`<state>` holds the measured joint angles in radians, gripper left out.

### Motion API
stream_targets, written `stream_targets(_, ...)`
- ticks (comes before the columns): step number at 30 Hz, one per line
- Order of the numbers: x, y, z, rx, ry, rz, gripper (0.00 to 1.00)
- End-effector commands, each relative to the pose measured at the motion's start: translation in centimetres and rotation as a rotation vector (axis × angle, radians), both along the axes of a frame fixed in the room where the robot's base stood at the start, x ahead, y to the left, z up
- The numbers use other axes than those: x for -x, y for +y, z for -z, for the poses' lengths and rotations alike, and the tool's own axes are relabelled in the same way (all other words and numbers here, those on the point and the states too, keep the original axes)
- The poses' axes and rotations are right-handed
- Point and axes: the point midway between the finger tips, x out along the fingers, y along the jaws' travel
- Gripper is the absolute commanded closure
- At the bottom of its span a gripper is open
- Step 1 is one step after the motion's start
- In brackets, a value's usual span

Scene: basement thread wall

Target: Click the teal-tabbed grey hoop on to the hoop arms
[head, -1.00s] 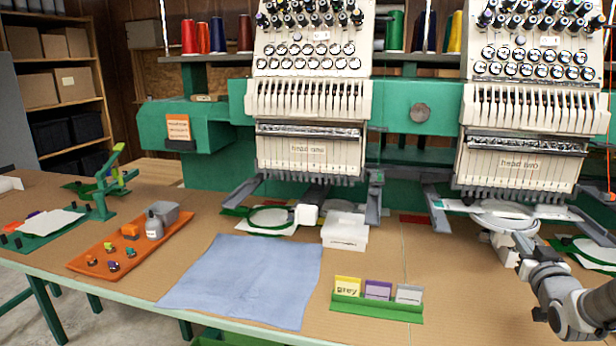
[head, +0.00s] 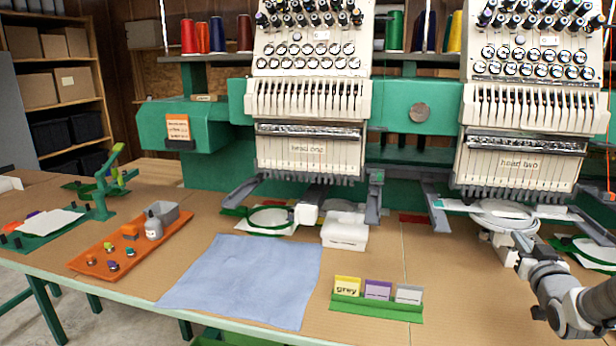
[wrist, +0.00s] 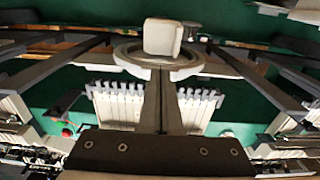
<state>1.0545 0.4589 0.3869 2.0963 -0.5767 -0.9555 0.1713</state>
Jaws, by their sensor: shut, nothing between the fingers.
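The grey hoop (head: 503,210) is a pale ring under head two, level between the hoop arms. Teal shows at its left end (head: 447,204) and right end. The left hoop arm (head: 437,218) and right hoop arm (head: 590,228) flank it; I cannot tell whether its ends are clicked in. My gripper (head: 492,232) is just in front of and below the hoop. In the wrist view, my shut, empty fingers (wrist: 161,100) point at the ring (wrist: 190,67), with a white block (wrist: 162,36) beyond them. Whether they touch the hoop is unclear.
Head two (head: 525,165) hangs close above the hoop. Left of my arm are a white box (head: 344,235), a card holder (head: 376,308), a blue cloth (head: 245,282) and an orange tray (head: 90,262). A green hoop (head: 268,218) lies under head one.

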Motion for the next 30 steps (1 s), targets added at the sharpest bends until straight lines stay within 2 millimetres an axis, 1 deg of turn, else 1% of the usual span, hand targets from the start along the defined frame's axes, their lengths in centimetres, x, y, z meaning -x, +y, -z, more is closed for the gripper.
stream_targets(4,-0.7,-0.2,0.1,0.000,-0.001,0.000,1.00)
stream_targets(8,-0.3,-0.1,0.0,0.001,0.000,0.001,1.00)
stream_targets(24,4.9,1.1,0.0,0.001,0.000,0.001,1.00)
stream_targets(30,6.1,1.5,0.0,0.000,0.000,0.000,1.00)
